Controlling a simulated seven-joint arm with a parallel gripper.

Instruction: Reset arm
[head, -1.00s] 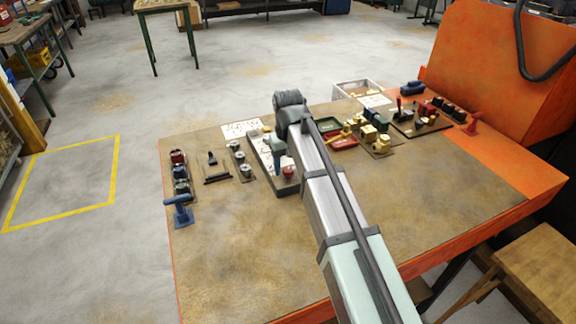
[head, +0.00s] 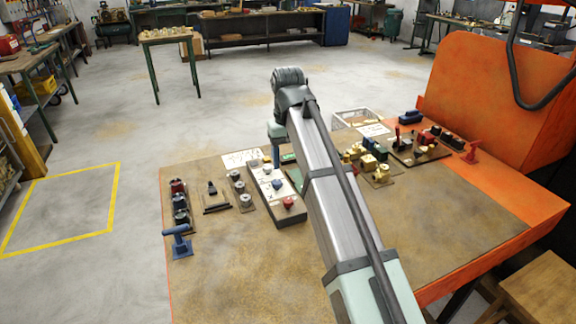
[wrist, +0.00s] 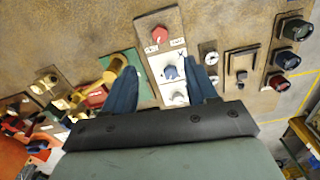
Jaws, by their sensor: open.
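My gripper (wrist: 160,68) is open and empty, its two blue fingers spread apart. In the head view my gripper (head: 276,152) is at the far end of that panel (head: 265,183), partly hidden by my own arm. The red knob also shows in the head view (head: 288,202), at the near end of the panel. My arm stretches forward across the table and hides part of its middle.
The brown table (head: 240,265) is bare in front. Dark knobs and a blue lever (head: 178,240) stand at its left. Yellow blocks (head: 365,160), a small tool board and a red clamp (head: 471,152) stand right. A white crate (head: 358,117) is behind. An orange machine (head: 490,95) bounds the right.

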